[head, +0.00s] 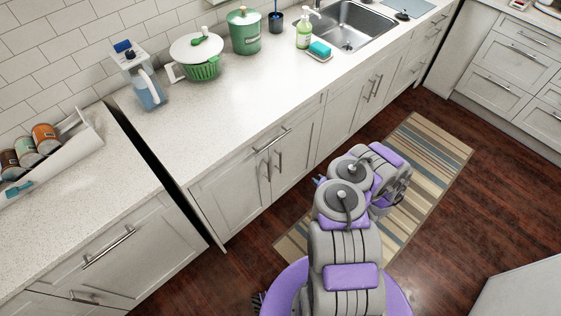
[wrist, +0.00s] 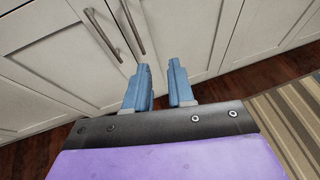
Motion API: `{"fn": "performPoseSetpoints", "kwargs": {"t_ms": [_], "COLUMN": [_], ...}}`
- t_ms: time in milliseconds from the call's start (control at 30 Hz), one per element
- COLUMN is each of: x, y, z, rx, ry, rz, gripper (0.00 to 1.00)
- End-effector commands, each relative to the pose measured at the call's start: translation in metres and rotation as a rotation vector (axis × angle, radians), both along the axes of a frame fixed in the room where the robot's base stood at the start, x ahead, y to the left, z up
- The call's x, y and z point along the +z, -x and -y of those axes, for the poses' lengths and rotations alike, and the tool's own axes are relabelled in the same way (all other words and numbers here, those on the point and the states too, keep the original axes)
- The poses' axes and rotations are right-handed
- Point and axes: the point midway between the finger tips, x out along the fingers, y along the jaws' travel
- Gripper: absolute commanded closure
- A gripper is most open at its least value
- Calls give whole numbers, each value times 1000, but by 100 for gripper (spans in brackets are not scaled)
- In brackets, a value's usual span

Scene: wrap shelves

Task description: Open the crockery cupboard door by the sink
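The white cupboards stand under the counter in the head view. One pair of doors (head: 243,185) has two upright bar handles (head: 273,165) close together. Another pair (head: 358,110) nearer the sink (head: 350,28) also has two upright handles (head: 373,88). My gripper (head: 319,181) is mostly hidden behind my arm there, with a bit of blue finger showing. In the wrist view my gripper (wrist: 160,67) has its blue fingers apart and empty, in front of white doors (wrist: 65,50). Two metal handles (wrist: 116,30) lie up and left of the fingertips, apart from them. The doors look shut.
A striped rug (head: 425,150) lies on the dark wooden floor right of my arm. A drawer handle (head: 271,139) sticks out above the left pair of doors. A lower counter section with drawers (head: 115,250) is at left; white drawers (head: 510,70) stand at far right.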

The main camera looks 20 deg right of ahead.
Motion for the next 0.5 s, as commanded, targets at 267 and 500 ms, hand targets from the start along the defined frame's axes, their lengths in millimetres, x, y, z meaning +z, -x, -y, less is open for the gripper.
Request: {"fn": "performPoseSetpoints", "kwargs": {"t_ms": [267,500], "x": [4,21], "y": [5,41], "z": [2,11], "rx": [-2,-7], "ry": [0,-1], "rz": [0,1], "gripper": [77,77]}}
